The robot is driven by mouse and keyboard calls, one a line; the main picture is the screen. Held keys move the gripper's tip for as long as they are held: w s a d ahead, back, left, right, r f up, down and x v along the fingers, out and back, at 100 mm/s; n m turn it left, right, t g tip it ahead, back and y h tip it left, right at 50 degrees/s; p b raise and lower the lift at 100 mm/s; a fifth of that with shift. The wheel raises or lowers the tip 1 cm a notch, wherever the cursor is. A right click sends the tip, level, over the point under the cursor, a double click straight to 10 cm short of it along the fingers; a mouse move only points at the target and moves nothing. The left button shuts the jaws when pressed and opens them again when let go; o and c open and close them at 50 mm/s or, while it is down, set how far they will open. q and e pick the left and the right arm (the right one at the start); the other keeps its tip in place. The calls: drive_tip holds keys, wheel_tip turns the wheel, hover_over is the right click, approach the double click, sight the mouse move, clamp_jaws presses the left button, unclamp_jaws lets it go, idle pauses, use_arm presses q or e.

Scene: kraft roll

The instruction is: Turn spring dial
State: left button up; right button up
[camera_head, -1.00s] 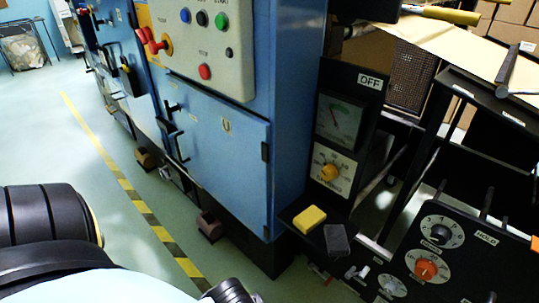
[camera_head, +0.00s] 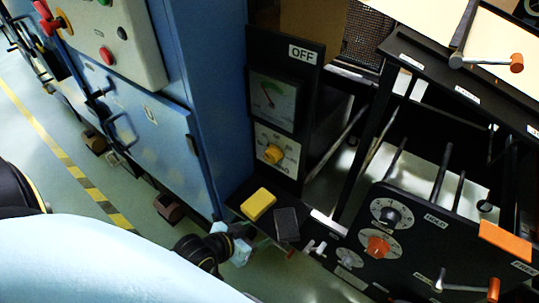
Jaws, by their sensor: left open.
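Several round dials show, and I cannot read which one is the spring dial. A yellow-knobbed dial (camera_head: 273,154) sits below a gauge on the upright black panel. My left gripper (camera_head: 236,241) is low beside the blue cabinet, left of the low panel. It is open, apart from every dial, and nothing shows between its fingers. My right gripper is not in view.
A yellow block (camera_head: 258,204) and a dark grey block (camera_head: 286,224) lie on a small black shelf near the left gripper. A gauge (camera_head: 272,100) sits under the OFF label. Black rods stand up behind the low panel. An orange-handled lever (camera_head: 492,289) is at lower right.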

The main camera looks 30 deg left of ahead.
use_arm(q)
wheel_tip(320, 180, up, 4)
drive_tip(key=w+a+r+n+t, duration=0.1)
drive_tip(key=w+a+t, duration=0.1)
drive_tip(key=t, duration=0.2)
drive_tip(key=n+t+y+p, duration=0.1)
drive_tip(key=n+t, duration=0.1)
drive_tip(key=t, duration=0.2)
approach(270, 159)
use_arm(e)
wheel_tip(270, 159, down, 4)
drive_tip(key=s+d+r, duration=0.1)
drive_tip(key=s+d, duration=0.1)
use_arm(q)
drive_tip(key=w, duration=0.2)
drive_tip(key=w+b, duration=0.1)
drive_tip(key=w, duration=0.2)
drive_tip(key=w+b, duration=0.1)
drive_tip(key=w, duration=0.2)
drive_tip(key=shift+d, duration=0.3)
drive_tip(key=shift+w+d+b, duration=0.1)
drive_tip(key=shift+w+b, duration=0.3)
drive_tip(key=shift+w, duration=0.3)
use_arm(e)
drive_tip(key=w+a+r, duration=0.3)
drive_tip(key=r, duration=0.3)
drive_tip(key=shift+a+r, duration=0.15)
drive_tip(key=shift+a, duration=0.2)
use_arm(q)
drive_tip(key=shift+c, duration=0.2)
